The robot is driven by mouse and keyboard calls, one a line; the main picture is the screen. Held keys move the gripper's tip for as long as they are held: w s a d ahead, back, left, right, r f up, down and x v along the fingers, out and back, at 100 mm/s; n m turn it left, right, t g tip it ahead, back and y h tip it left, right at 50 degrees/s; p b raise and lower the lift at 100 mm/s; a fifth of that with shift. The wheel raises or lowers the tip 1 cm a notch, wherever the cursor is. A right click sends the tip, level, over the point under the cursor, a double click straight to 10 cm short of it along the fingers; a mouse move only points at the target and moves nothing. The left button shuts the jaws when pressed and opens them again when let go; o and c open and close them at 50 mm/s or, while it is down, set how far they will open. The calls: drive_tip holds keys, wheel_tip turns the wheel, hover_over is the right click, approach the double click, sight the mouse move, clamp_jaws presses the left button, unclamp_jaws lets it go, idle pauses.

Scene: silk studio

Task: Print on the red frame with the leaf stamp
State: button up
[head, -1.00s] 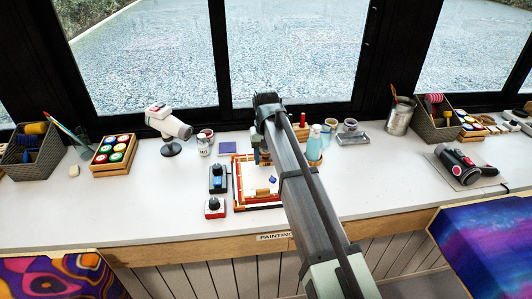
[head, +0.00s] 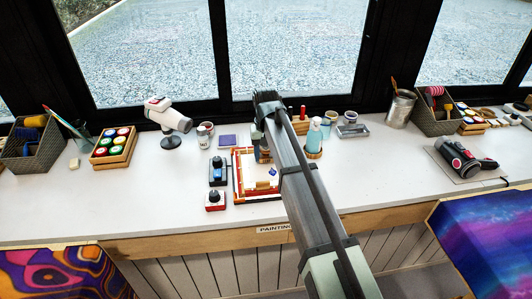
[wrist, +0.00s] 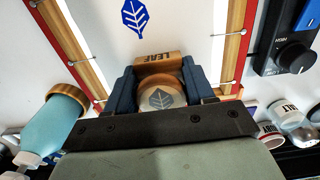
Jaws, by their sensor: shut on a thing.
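A blue leaf print (wrist: 135,18) lies on the silk beyond the stamp. In the head view the red frame (head: 236,182) lies on the table, with a small blue mark (head: 272,171) on its silk. My arm covers its right part. I cannot tell whether the stamp touches the silk.
A blue-topped dial box (head: 217,173) and a red-based one (head: 215,201) stand close left of the frame. A teal bottle (head: 314,137) and small cups stand at its back right. A white dryer-like device (head: 168,117) stands back left. The front left tabletop is clear.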

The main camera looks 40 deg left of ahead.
drive_tip(key=shift+d+f, duration=0.1)
drive_tip(key=shift+f, duration=0.45)
idle(1.4)
drive_tip(key=shift+r, duration=0.1)
drive_tip(key=shift+r, duration=3.55)
